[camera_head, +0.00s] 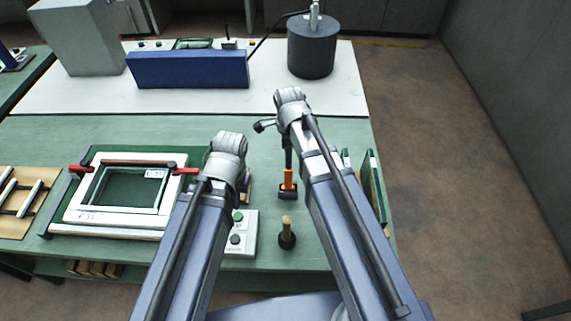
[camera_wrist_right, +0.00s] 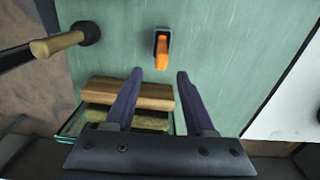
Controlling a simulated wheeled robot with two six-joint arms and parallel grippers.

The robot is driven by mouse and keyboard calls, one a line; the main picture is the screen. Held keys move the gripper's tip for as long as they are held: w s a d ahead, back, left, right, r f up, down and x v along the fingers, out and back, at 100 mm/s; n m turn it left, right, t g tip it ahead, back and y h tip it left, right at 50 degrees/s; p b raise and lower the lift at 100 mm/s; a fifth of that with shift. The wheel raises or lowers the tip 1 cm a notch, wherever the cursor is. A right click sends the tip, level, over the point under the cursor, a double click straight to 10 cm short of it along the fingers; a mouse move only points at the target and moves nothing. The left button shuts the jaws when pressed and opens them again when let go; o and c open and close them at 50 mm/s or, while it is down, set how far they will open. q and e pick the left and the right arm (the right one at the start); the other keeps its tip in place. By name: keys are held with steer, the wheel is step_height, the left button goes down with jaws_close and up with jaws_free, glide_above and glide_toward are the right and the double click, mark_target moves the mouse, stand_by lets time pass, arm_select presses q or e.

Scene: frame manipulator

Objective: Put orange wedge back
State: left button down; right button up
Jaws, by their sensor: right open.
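The orange wedge (camera_head: 289,179) stands in a small dark holder (camera_head: 288,194) on the green bench top. In the right wrist view the wedge (camera_wrist_right: 162,54) is just beyond the fingertips of my right gripper (camera_wrist_right: 158,73), roughly in line with the gap between them. My right gripper is open, with nothing between its fingers.
A white frame (camera_head: 112,215) with red-tipped clamps lies at left. A control box (camera_head: 240,240) and an upright wooden handle (camera_head: 287,228) stand near the front. Wooden blocks (camera_wrist_right: 128,93) lie near my right fingers. A dark cylinder (camera_head: 311,50) and blue block (camera_head: 188,70) stand at the back.

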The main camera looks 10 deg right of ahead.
steer(key=s+a+n, duration=0.2)
steer(key=s+n, duration=0.4)
steer(key=n, duration=0.5)
steer(key=s+a+n+h, duration=0.1)
steer(key=s+a+n, duration=0.2)
steer(key=s+n, duration=0.4)
steer(key=n, duration=0.5)
steer(key=shift+s+a, duration=0.15)
steer(key=shift+s, duration=0.1)
